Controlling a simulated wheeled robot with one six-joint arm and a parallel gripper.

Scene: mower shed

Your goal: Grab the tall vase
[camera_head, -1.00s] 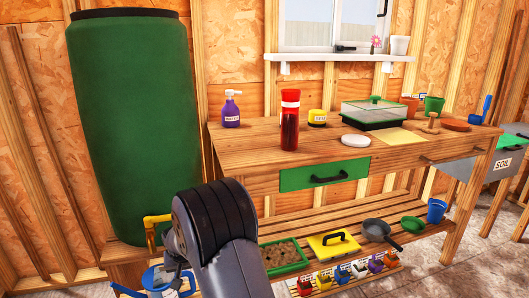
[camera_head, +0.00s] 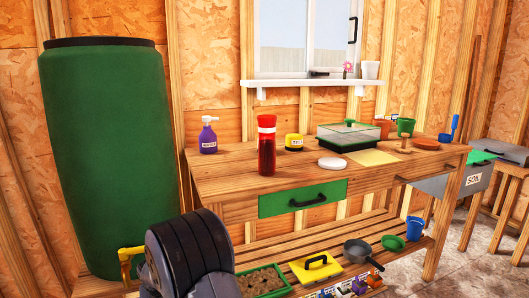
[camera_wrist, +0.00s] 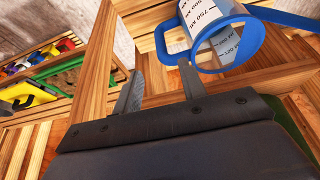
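No thing is plainly marked as the tall vase. My arm shows at the bottom of the head view, well below and left of the red cylinder; my gripper is out of that view. In the wrist view my gripper (camera_wrist: 160,70) is open, with two grey fingers apart and nothing between them. A clear measuring jug (camera_wrist: 222,45) with blue rim and handle is just beyond the right finger.
A large green barrel (camera_head: 108,160) stands at left. The bench's front left is clear.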

